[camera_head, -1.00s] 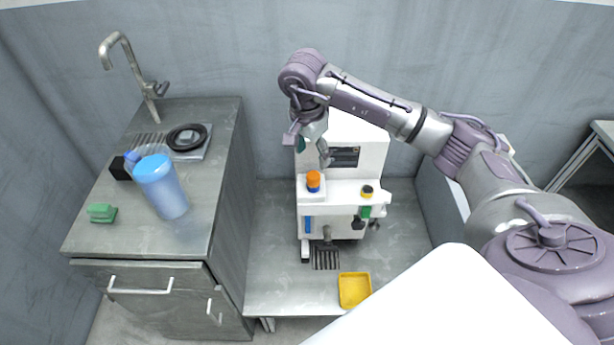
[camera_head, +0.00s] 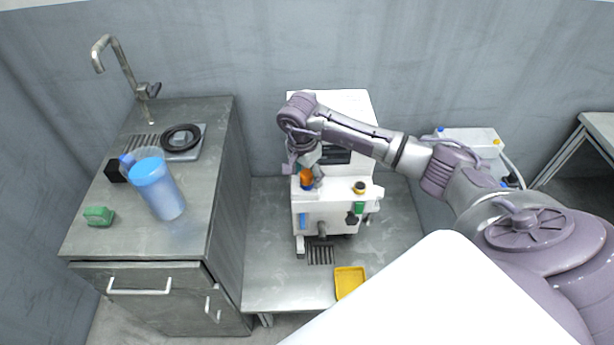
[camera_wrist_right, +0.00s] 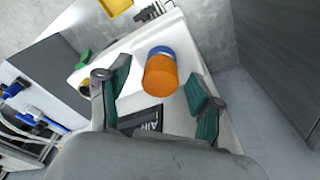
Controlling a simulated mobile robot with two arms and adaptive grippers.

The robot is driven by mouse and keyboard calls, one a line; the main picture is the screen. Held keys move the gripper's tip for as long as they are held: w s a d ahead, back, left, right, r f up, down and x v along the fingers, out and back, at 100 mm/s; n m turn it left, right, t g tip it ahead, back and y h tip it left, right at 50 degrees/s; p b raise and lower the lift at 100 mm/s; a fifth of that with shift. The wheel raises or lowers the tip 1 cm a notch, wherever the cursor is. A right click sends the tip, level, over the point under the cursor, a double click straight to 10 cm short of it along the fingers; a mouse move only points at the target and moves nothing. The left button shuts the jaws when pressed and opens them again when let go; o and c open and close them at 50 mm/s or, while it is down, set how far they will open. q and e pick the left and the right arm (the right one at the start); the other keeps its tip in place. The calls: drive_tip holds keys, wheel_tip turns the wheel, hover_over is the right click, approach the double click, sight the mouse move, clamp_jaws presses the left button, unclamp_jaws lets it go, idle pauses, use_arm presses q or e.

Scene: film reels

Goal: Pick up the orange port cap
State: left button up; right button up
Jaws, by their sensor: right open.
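The orange port cap (camera_head: 306,176) sits upright on a blue collar on the ledge of the white machine (camera_head: 334,211). In the right wrist view the cap (camera_wrist_right: 160,76) lies between the two green-padded fingers, with a gap on each side. My right gripper (camera_head: 304,172) is open and close above the cap; in the right wrist view it (camera_wrist_right: 158,92) holds nothing. Its fingers partly hide the cap in the head view. My left gripper is not in view.
A yellow-topped port (camera_head: 360,188) stands right of the orange cap on the same ledge. A yellow tray (camera_head: 350,282) lies on the table in front. The counter at left holds a blue pitcher (camera_head: 157,190), a green block (camera_head: 99,216) and a faucet (camera_head: 125,66).

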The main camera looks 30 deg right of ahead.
drive_tip(key=c, duration=1)
drive_tip(key=shift+r, duration=0.15)
